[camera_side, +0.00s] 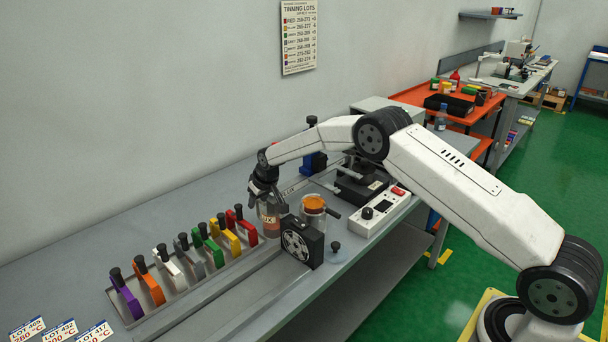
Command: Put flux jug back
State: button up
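The flux jug (268,218), a clear vessel with amber-brown liquid and a partly hidden label, is upright in the middle of the bench. My gripper (266,198) points down at its top, with dark fingers around its upper part, and looks shut on it. I cannot tell whether the jug's base touches the bench.
A metal rack (187,288) holds several coloured, black-knobbed handles at left. A white control box (378,212) and a black device (362,182) stand at right. A small grey knobbed piece (336,250) sits near the front edge. Lot cards (60,329) lie lower left.

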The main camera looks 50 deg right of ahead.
jog(key=shift+r, duration=0.15)
jog(key=shift+s+r, duration=0.25)
jog(key=shift+r, duration=0.35)
jog(key=v, duration=1)
jog(key=shift+s+r, duration=0.15)
jog(key=shift+r, duration=0.2)
jog(key=s+a+f+g, duration=0.1)
jog(key=s, duration=1.6)
jog(key=s+a+g, duration=0.1)
jog(key=s+a, duration=0.1)
jog(key=s, duration=1.5)
jog(key=shift+s+a+f, duration=0.25)
jog(key=shift+s+f, duration=0.05)
jog(key=shift+f, duration=0.1)
